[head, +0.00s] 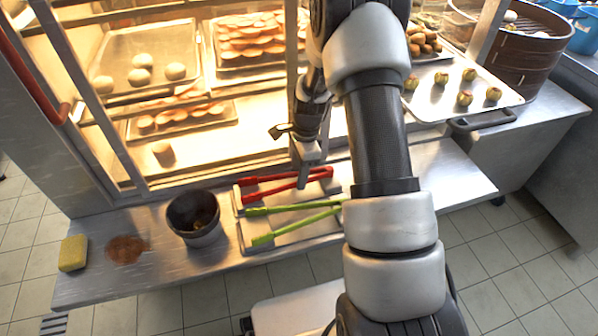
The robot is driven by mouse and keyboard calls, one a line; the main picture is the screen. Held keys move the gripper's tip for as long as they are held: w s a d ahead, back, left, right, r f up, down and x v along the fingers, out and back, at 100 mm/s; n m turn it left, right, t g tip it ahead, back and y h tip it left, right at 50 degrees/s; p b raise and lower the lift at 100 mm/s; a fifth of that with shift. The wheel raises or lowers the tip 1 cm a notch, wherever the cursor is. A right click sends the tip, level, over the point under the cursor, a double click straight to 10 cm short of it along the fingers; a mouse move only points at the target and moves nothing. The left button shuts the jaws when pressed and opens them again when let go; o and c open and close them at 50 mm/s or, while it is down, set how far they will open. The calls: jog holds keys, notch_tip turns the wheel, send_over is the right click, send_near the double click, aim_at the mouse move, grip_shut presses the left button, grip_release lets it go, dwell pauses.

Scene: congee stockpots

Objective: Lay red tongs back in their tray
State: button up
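The red tongs (262,180) lie at the back of a shallow metal tray (238,228) on the steel counter, their two arms spread and their joined end toward the right. Whether they rest on the tray or are held slightly above it is unclear. My gripper (307,172) points down at the tongs near their joined end, with its fingertips at or very close to the red arms. The finger gap is too small to read, so I cannot tell whether it grips them. Green tongs (290,208) lie in front of the red ones in the same tray.
A dark metal pot (194,218) stands left of the tray. A brown spill (127,249) and a yellow sponge (73,253) are farther left. A lit glass cabinet (150,100) with trays of buns stands behind. A tray of small buns (440,103) and a bamboo steamer (517,55) are at right.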

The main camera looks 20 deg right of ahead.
jog(key=shift+f, duration=0.1)
jog(key=o, duration=0.6)
jog(key=shift+o, duration=0.2)
notch_tip(320, 180, up, 18)
jog(key=d+p, duration=0.2)
jog(key=p, duration=0.2)
jog(key=shift+f, duration=0.25)
jog(key=s+a+r+n+t, duration=0.2)
jog(key=s+r+n, duration=0.3)
jog(key=r, duration=0.5)
jog(key=s+a+r+n+t, duration=0.1)
jog(key=s+r+n, duration=0.3)
jog(key=s, duration=0.3)
jog(key=s+a+r+n+t+h, duration=0.1)
jog(key=s+a+r+n+t, duration=0.15)
jog(key=s+n, duration=0.35)
jog(key=s+a+r+n, duration=0.1)
jog(key=s+r+n, duration=0.25)
jog(key=s, duration=0.35)
notch_tip(320, 180, up, 20)
jog(key=p, duration=1.9)
jog(key=shift+d+f+p, duration=0.15)
jog(key=shift+f+p, duration=0.1)
jog(key=shift+p, duration=0.05)
